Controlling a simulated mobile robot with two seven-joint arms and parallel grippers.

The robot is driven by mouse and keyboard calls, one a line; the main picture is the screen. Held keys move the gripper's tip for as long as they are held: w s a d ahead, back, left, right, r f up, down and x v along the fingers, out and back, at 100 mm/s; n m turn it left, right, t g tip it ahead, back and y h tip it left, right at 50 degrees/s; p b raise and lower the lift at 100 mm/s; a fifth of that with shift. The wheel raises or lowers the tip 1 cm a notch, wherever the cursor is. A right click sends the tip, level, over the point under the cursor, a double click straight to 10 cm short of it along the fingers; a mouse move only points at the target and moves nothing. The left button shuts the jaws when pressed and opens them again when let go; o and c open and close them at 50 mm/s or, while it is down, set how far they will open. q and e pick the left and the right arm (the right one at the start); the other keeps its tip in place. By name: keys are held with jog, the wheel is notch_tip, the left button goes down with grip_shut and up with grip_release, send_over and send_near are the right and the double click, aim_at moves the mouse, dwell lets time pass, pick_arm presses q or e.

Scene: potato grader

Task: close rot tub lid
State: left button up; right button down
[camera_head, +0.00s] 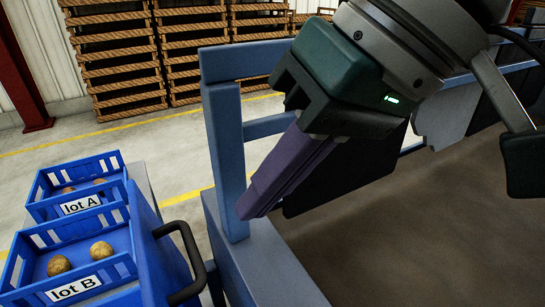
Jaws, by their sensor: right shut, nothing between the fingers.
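My right gripper (245,212) reaches down and left from the upper right, with a dark green body and purple fingers. Its fingers are together, with nothing between them. The fingertips appear in front of the blue frame's post and lower rail; I cannot tell whether they touch. I cannot make out a rot tub or its lid with certainty. A dark flat panel (348,178) shows behind the gripper, partly hidden by it. My left gripper is not in view.
A blue frame (226,150) borders a brown surface (425,215) at right. At left, blue crates marked lot A (42,207) and lot B (35,287) hold potatoes. A black curved handle (200,268) stands beside them. Wooden pallets (120,60) stack behind. Floor between is clear.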

aim_at(195, 285)
jog(key=b+x, duration=0.1)
jog(key=x, duration=0.7)
jog(key=shift+a+f, duration=0.15)
jog(key=shift+f, duration=0.05)
